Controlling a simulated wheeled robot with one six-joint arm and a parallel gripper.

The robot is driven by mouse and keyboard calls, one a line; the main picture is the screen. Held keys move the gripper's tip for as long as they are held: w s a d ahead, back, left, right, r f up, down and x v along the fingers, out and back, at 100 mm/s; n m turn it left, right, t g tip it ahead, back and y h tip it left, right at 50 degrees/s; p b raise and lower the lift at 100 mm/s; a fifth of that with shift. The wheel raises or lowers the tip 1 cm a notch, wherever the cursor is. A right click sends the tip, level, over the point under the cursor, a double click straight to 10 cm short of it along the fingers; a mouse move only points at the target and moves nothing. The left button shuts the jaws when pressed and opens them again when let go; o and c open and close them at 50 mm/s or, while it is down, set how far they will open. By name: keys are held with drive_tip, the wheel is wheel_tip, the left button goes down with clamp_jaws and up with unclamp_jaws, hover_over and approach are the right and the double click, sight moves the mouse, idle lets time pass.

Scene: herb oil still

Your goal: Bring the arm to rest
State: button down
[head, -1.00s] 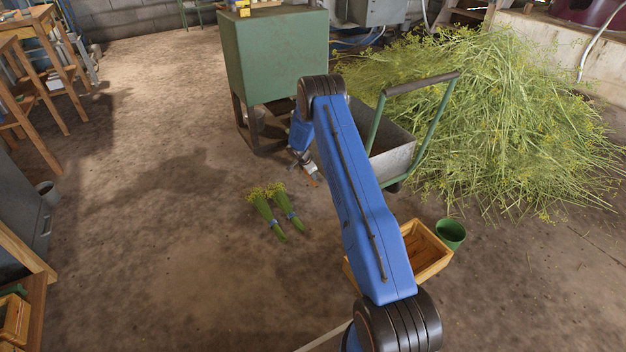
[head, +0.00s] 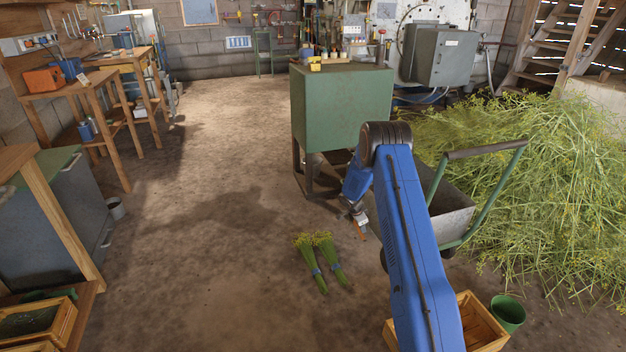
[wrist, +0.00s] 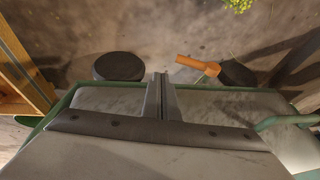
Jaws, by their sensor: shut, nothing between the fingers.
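My arm is blue and reaches forward, bent at a dark elbow, with the forearm hanging down beside the green cart. My gripper (head: 358,214) is at its low end, left of the cart's grey tray (head: 452,223) and partly hard to make out. In the wrist view my gripper (wrist: 160,78) has its two fingers together with nothing between them. The green-edged cart (wrist: 230,89) lies behind and around the fingers. An orange-handled object (head: 362,230) shows just below my gripper; it also appears near a black wheel in the wrist view (wrist: 197,65).
Two tied herb bundles (head: 323,262) lie on the floor. A wooden crate (head: 485,325) and green bucket (head: 507,314) stand at lower right. A heap of cut herbs (head: 560,190) fills the right. A green cabinet (head: 342,105) stands behind my arm. The floor at left centre is clear.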

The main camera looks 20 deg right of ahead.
drive_tip(key=s+a+r+n, duration=0.2)
drive_tip(key=s+a+r, duration=0.15)
drive_tip(key=r, duration=0.75)
drive_tip(key=s+a+r+n+t, duration=0.15)
drive_tip(key=s+r, duration=0.35)
drive_tip(key=r, duration=0.6)
drive_tip(key=s+a+r+n+g, duration=0.15)
drive_tip(key=s+a+r, duration=0.3)
drive_tip(key=r, duration=0.75)
drive_tip(key=s+a+r+n+t+y, duration=0.1)
drive_tip(key=s+a+r+n, duration=0.15)
drive_tip(key=s+r, duration=0.45)
drive_tip(key=s+a+r+n+t, duration=0.1)
drive_tip(key=s+a+r+n, duration=0.15)
drive_tip(key=s+r, duration=0.55)
drive_tip(key=s+a+n+y, duration=0.1)
drive_tip(key=s+a+n, duration=0.1)
drive_tip(key=s, duration=0.9)
drive_tip(key=s+a+n+y, duration=0.1)
drive_tip(key=s+a+n, duration=0.2)
drive_tip(key=s, duration=0.7)
drive_tip(key=s+a+n+t+y, duration=0.1)
drive_tip(key=s+a, duration=0.4)
drive_tip(key=s, duration=0.6)
drive_tip(key=shift+s+a+n, duration=0.25)
drive_tip(key=shift+s+n, duration=0.05)
drive_tip(key=shift+n, duration=0.5)
